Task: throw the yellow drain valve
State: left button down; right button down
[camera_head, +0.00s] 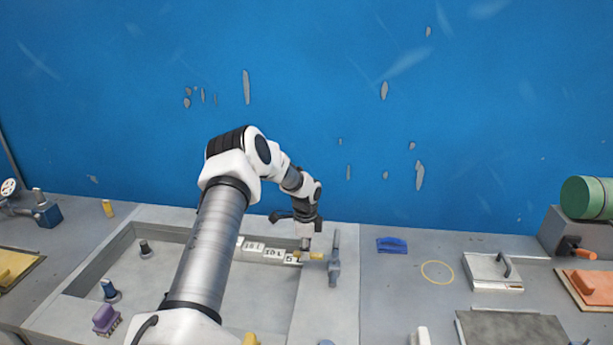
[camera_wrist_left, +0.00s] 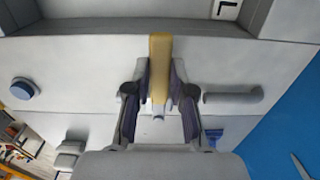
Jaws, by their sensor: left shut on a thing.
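The drain valve has a yellow lever handle (camera_head: 317,256) and a grey pipe-like body (camera_head: 334,262) on the right rim of the mould. In the left wrist view the yellow handle (camera_wrist_left: 160,58) points away from my palm, toward the mould's inside. My left gripper (camera_head: 304,243) is at the handle from above, and in the left wrist view its two fingers (camera_wrist_left: 159,88) are closed on either side of it. My right gripper is in neither view.
A blue wall (camera_head: 320,100) rises behind.

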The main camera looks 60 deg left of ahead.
pick_arm(q)
jog(key=c, duration=1.3)
grip_release()
jog(key=shift+d+f, duration=0.1)
jog(key=shift+d, duration=0.05)
jog(key=o, duration=0.3)
jog(key=shift+w, duration=0.1)
jog(key=shift+w+f, duration=0.1)
jog(key=shift+w, duration=0.1)
jog(key=shift+s+r, duration=0.1)
jog(key=shift+r, duration=0.3)
notch_tip(320, 180, up, 11)
jog(key=shift+r, duration=0.15)
